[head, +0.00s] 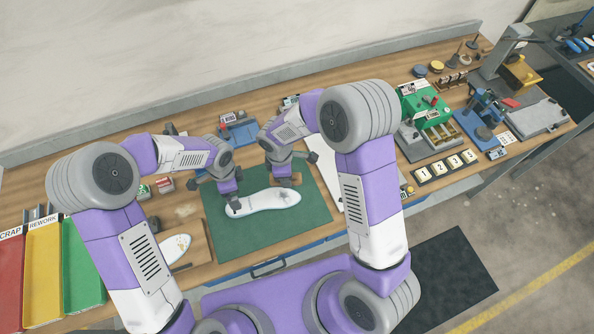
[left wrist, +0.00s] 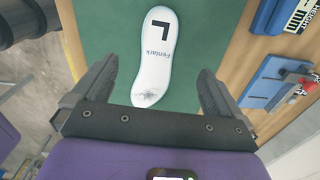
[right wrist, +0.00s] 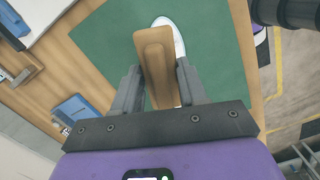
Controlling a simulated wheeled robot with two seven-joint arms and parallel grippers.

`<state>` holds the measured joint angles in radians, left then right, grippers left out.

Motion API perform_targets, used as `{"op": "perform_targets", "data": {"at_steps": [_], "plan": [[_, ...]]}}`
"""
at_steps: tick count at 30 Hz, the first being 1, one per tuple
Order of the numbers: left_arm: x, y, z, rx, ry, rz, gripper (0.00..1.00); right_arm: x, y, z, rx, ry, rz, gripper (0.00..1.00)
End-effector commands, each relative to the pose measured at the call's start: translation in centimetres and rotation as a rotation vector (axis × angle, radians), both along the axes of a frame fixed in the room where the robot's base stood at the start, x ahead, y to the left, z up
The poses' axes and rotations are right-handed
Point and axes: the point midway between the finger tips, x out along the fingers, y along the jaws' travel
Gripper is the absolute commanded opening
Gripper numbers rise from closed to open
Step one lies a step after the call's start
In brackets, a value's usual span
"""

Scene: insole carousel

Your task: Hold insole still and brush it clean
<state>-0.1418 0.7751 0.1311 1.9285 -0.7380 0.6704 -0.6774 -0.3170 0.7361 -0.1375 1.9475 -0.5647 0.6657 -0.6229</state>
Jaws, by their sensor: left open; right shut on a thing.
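The white insole (head: 262,201) lies flat on the green mat (head: 312,208). In the left wrist view the insole (left wrist: 152,50) shows a black "L", the word "Fenlark" and a grey smudge (left wrist: 147,96) near its end. My left gripper (head: 233,205) is open at the insole's left end; in its wrist view the fingers (left wrist: 151,80) stand apart on either side of that end. My right gripper (head: 284,178) is shut on a wooden brush (right wrist: 156,62), held over the insole's other end. The bristles are hidden, so I cannot tell whether they touch.
Red, yellow and green trays (head: 42,268) stand at the left, labelled scrap and rework. A board with another insole (head: 177,247) lies left of the mat. A blue fixture (head: 238,130) is behind it. Numbered tiles (head: 447,165) and presses fill the right.

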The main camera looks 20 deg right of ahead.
Motion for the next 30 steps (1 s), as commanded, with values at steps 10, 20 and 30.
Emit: {"op": "perform_targets", "data": {"at_steps": [10,20,30], "plan": [[0.0,0.0,-0.3,0.000,0.001,0.000,1.00,0.5,1.6,-0.9,-0.022,0.001,0.331,0.17],[-0.1,0.0,-5.2,0.002,0.005,-0.001,1.00,0.5,1.6,-0.9,-0.022,0.002,0.336,0.17],[0.0,0.0,-10.7,0.001,0.001,0.000,1.00,0.5,1.6,-0.9,-0.022,0.001,0.334,0.17]]}}
